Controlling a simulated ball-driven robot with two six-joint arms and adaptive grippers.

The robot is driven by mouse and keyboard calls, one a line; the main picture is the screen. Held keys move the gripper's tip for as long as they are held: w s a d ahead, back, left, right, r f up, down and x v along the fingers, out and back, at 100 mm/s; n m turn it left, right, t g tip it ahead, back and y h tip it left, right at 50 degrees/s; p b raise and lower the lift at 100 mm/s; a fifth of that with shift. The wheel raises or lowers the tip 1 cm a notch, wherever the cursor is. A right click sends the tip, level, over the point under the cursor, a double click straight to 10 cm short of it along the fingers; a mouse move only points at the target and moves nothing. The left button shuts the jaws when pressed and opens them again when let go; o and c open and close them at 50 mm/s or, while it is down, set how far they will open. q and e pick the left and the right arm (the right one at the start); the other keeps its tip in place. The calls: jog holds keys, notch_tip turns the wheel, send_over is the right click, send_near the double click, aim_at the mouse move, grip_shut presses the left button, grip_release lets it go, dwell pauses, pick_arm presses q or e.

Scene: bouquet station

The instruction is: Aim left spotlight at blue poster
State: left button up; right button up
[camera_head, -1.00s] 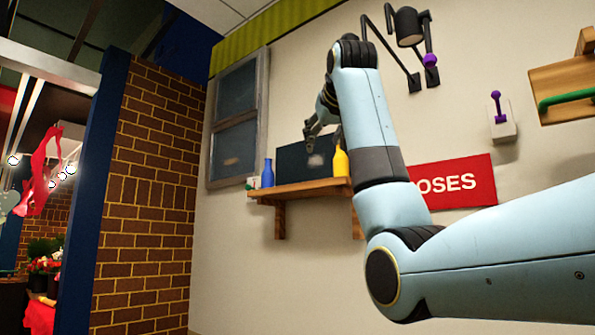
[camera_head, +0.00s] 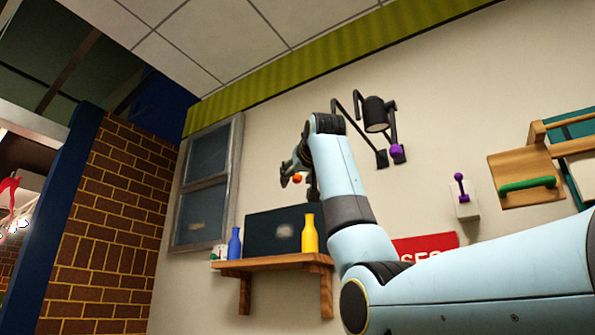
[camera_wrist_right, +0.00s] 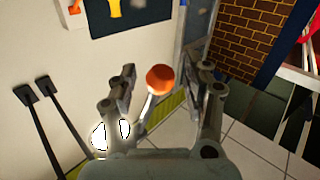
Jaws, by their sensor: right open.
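My right gripper (camera_head: 289,174) is raised in front of the wall, upper centre in the head view. An orange ball-shaped knob (camera_head: 297,178) shows beside its fingers. In the right wrist view my right gripper (camera_wrist_right: 165,88) is open, with the orange knob (camera_wrist_right: 159,79) on a pale stem between its fingers, no clear grip on it. A bright lamp glow (camera_wrist_right: 100,136) shows behind the left finger; the left spotlight's body is mostly hidden. Another black spotlight (camera_head: 376,114) with a purple knob (camera_head: 397,152) hangs to the right. I see no clearly blue poster. My left gripper is out of view.
Below my gripper, a wooden shelf (camera_head: 262,262) holds a blue bottle (camera_head: 234,243) and a yellow bottle (camera_head: 310,236) before a dark panel (camera_head: 270,236). A window (camera_head: 208,180) is at left. A purple lever (camera_head: 461,187) and a green handle (camera_head: 528,184) are at right.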

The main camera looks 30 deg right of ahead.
jog(key=shift+w, duration=0.2)
jog(key=shift+c, duration=0.4)
grip_shut()
